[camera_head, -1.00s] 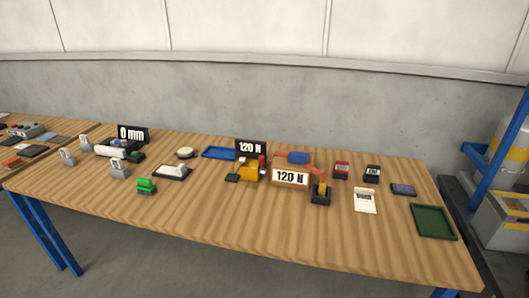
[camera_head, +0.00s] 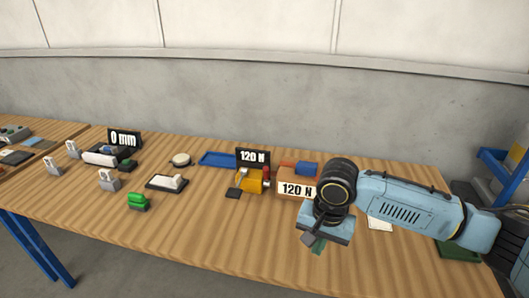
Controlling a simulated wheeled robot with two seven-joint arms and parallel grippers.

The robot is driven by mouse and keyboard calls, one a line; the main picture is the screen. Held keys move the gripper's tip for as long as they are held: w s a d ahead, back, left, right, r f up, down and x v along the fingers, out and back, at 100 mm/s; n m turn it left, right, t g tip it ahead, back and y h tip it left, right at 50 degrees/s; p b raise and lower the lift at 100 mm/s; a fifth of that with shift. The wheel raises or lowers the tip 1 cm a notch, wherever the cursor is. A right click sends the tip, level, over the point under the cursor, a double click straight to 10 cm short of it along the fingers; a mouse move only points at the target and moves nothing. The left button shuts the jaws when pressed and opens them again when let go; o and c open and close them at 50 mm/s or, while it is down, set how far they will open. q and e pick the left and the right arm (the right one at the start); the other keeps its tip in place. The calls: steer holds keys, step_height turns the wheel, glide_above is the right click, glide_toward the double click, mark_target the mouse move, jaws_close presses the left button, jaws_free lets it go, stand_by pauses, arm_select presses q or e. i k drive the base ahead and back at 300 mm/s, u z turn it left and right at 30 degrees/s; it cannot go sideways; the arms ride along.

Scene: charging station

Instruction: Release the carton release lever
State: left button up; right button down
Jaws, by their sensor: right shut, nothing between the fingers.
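The brown carton (camera_head: 285,177) stands right of the table's middle, with a white "120 N" label (camera_head: 297,189) on its front and a blue block (camera_head: 307,168) on top. The yellow and black lever unit at the carton's right front is hidden behind my right arm. My right gripper (camera_head: 313,243) is shut and empty, pointing down in front of the carton's right side. I cannot tell whether it touches anything. My left gripper is out of view.
Left of the carton stand a yellow device (camera_head: 250,181) with a "120 N" sign and a blue tray (camera_head: 217,159). A green block (camera_head: 138,201) sits further left. My arm covers most items on the right. The front middle of the table is clear.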

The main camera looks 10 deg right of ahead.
mark_target(267, 183)
steer(key=i, duration=1.55)
